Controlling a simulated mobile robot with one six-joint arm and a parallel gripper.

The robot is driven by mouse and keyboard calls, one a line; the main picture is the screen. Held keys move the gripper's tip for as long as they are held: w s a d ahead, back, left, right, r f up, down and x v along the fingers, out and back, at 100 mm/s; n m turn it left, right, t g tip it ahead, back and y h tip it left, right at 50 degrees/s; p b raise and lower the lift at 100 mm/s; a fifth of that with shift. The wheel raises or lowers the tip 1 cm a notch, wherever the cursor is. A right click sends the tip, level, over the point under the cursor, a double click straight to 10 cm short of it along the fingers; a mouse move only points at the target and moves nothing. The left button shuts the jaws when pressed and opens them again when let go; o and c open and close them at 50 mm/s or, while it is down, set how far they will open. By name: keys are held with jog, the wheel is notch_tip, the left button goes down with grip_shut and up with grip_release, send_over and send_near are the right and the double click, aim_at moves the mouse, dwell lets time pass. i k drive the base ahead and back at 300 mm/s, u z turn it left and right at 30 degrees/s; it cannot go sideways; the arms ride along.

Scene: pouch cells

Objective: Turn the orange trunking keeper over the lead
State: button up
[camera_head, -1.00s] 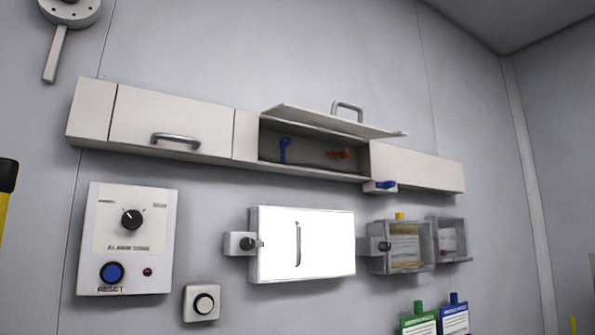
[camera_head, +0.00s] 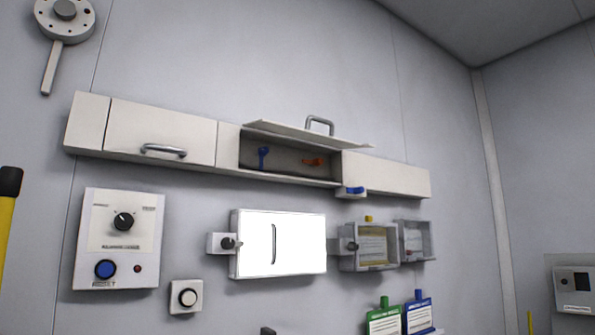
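The orange keeper (camera_head: 314,162) sits inside the open section of the white wall trunking (camera_head: 190,140), towards its right end, and appears to lie roughly sideways. A blue keeper (camera_head: 263,157) stands upright to its left in the same section. The lead is too dark and small to make out inside the section. The hinged cover (camera_head: 305,134) with a grey handle is raised above the opening. My gripper is not in view.
Below the trunking are a control box (camera_head: 120,240) with a knob and blue button, a white panel (camera_head: 300,244), and clear boxes (camera_head: 370,248). A blue latch (camera_head: 354,190) sits under the trunking. Green (camera_head: 384,322) and blue tags (camera_head: 418,318) hang lower right.

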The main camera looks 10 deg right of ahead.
aim_at(317, 162)
jog(key=z, duration=0.35)
jog(key=k, duration=1)
jog(key=u, duration=0.25)
jog(key=i, duration=2.1)
jog(key=z, duration=0.9)
